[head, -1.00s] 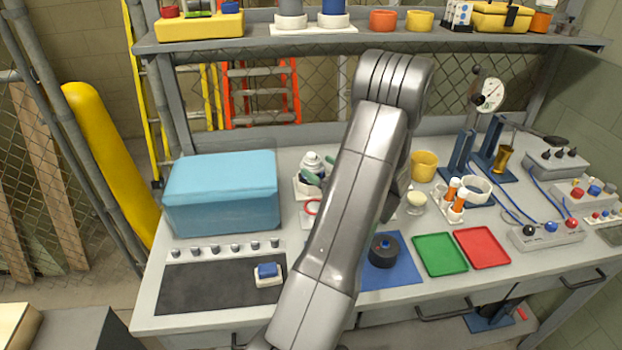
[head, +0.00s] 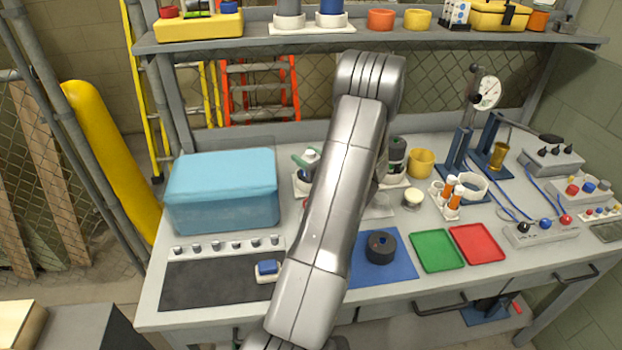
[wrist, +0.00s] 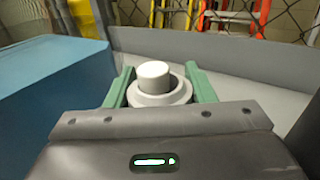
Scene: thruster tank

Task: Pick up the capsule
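A white round piece with a narrower cap is between the two green fingers of my gripper (wrist: 160,78) in the wrist view. I take it for the capsule (wrist: 153,84). It stands upright, and its wide grey-white collar nearly fills the space between the fingers. The fingers are spread, one on each side, with what look like very narrow gaps; contact is hard to judge. In the head view the white top (head: 312,153) and a green finger (head: 302,161) show just left of my arm. My arm hides most of the gripper and the piece's lower part.
A blue box (head: 222,190) stands close on the left. To the right are a dark-topped container (head: 396,155), a yellow cup (head: 422,163) and a rack with orange-white tubes (head: 453,195). A blue mat (head: 395,268), green tray (head: 437,251) and red tray (head: 476,243) lie in front.

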